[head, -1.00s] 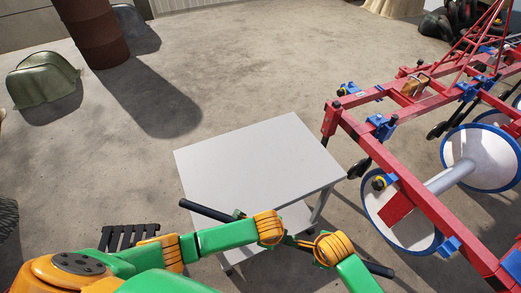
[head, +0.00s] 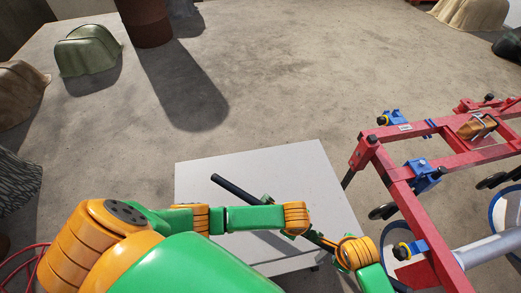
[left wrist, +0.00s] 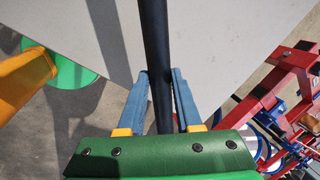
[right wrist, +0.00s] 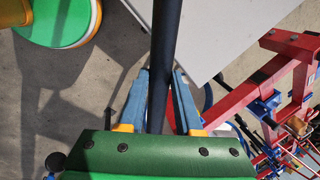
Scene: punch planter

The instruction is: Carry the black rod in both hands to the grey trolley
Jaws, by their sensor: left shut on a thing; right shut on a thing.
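The black rod (head: 232,187) runs slantwise over the grey trolley (head: 195,172) in the head view, its far end above the trolley's flat top. My left gripper (left wrist: 160,75) is shut on the rod, which passes between its blue fingers. My right gripper (right wrist: 160,75) is also shut on the rod, nearer its other end, close to the trolley's front right edge. In the head view my arms hide part of the rod and the trolley's front. I cannot tell how high the rod is above the top.
A red planter frame (head: 440,215) with blue clamps stands close at the right of the trolley. A green covered mound (head: 88,50) and a rusty barrel (head: 145,20) are at the far left. The concrete floor behind the trolley is clear.

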